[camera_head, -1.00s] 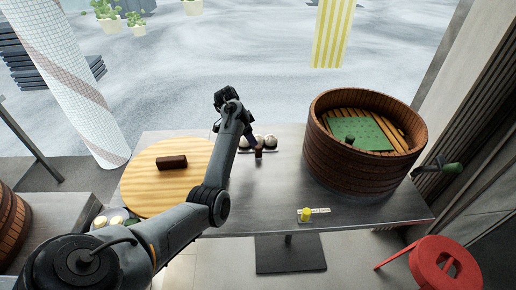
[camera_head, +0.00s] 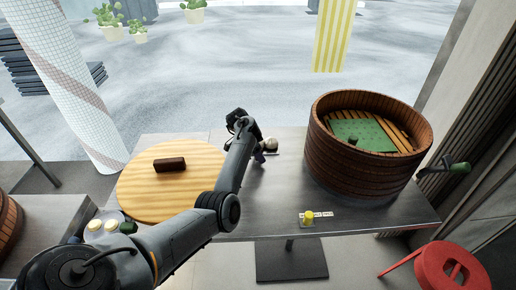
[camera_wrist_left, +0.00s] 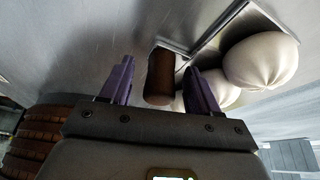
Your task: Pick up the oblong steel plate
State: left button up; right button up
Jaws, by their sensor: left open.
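The oblong steel plate (camera_wrist_left: 222,22) shows at the top of the left wrist view, with rounded white buns (camera_wrist_left: 262,62) on it. A dark brown cylinder-like piece (camera_wrist_left: 160,76) stands at the plate's near end. In the head view the plate (camera_head: 271,153) is mostly hidden behind my arm, with one bun showing. My left gripper (camera_head: 260,157) is over the plate's left part. In the left wrist view its purple fingers (camera_wrist_left: 163,82) are open, with the brown piece appearing between them. I cannot tell whether they touch it. My right gripper is not in view.
A large wooden steamer (camera_head: 365,180) with a green mat inside stands on the right of the steel table (camera_head: 260,205). A round wooden board (camera_head: 150,198) with a dark block (camera_head: 169,164) lies left. A yellow knob (camera_head: 308,217) is at the front edge.

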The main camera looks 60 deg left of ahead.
pick_arm(q)
grip_shut()
dwell(0.3)
jog(key=shift+r, duration=0.2)
notch_tip(320, 180, up, 8)
jog(key=p, duration=0.3)
jog(key=shift+a+r, duration=0.1)
jog(key=shift+r, duration=0.8)
jog(key=c, duration=0.7)
grip_release()
grip_shut()
